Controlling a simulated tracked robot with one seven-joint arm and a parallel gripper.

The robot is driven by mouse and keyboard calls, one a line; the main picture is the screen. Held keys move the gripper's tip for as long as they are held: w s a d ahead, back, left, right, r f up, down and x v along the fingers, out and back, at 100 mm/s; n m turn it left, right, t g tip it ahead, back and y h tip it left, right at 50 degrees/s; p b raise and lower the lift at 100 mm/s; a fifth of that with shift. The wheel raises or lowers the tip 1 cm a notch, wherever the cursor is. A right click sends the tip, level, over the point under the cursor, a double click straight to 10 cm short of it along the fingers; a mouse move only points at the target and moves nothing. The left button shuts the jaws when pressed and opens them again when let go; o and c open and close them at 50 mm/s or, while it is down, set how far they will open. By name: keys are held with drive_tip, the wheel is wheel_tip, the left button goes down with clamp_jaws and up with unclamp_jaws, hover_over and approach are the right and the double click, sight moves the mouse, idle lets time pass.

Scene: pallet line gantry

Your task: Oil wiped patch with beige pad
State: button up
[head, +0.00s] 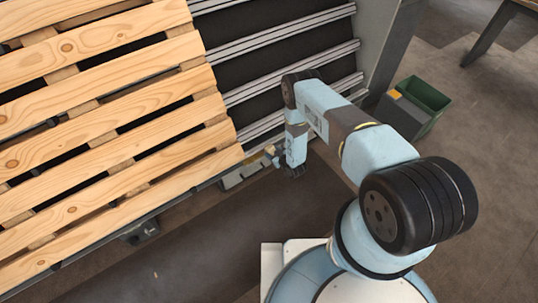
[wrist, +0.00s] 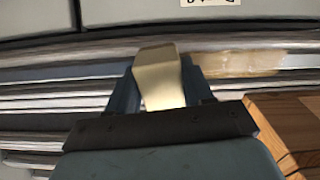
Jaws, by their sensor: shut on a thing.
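My gripper (wrist: 160,85) is shut on a beige pad (wrist: 160,72), whose pale face stands out beyond the fingers in the wrist view. A tan-brown smeared patch (wrist: 240,63) lies along a pale rail, just right of the pad. The pad looks close to that rail; I cannot tell whether it touches. In the head view my arm reaches down beside the right edge of the pallet, where the gripper and pad are too small to make out clearly.
A slatted wooden pallet (head: 110,110) fills the left; its corner (wrist: 290,120) is close at lower right in the wrist view. Metal rails (head: 275,42) run beside it. A green bin (head: 425,95) stands on the floor at right. A grey panel (wrist: 130,12) is above the rails.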

drive_tip(key=shift+w+r, duration=0.1)
drive_tip(key=shift+w, duration=0.05)
drive_tip(key=v, duration=0.6)
idle(0.4)
drive_tip(key=v, duration=0.3)
idle(0.6)
